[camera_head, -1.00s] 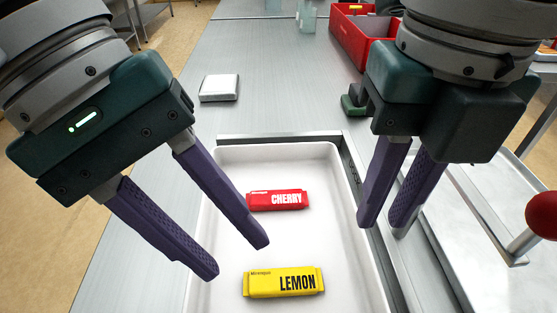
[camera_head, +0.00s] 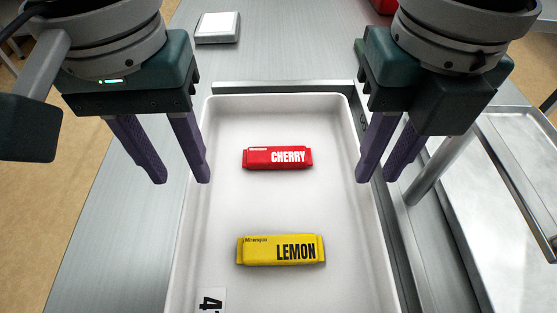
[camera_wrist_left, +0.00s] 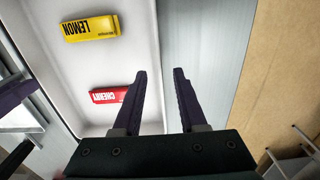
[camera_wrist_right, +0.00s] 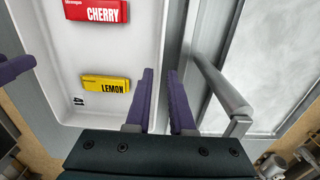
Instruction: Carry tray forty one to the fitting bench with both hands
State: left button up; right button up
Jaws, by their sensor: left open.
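The white tray (camera_head: 225,200) lies on the bench with a red CHERRY pack (camera_head: 277,157) and a yellow LEMON pack (camera_head: 281,250) inside. Its label (camera_head: 211,300) starts with a 4; the rest is cut off. My left gripper (camera_head: 180,180) is open and empty at the tray's left rim, pointing down. In the left wrist view the rim line runs between its fingers (camera_wrist_left: 160,80). My right gripper (camera_head: 380,180) is at the right rim. In the right wrist view a gap shows between its fingers (camera_wrist_right: 162,80), in line with the rim. I cannot tell contact.
A small white-topped block (camera_head: 218,27) sits on the grey bench (camera_head: 290,50) beyond the tray. A metal bar (camera_wrist_right: 222,85) and a pale metal surface (camera_head: 500,190) lie right of the tray. A red crate edge (camera_head: 385,6) shows at the top.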

aim_at(187, 186)
pick_arm(q)
jog(key=shift+f, duration=2.5)
pick_arm(e)
jog(key=shift+f, duration=2.5)
pick_arm(q)
jog(key=shift+c, duration=0.3)
pick_arm(e)
jog(key=shift+c, duration=0.3)
pick_arm(q)
jog(key=c, duration=0.3)
pick_arm(e)
grip_shut()
pick_arm(q)
grip_shut()
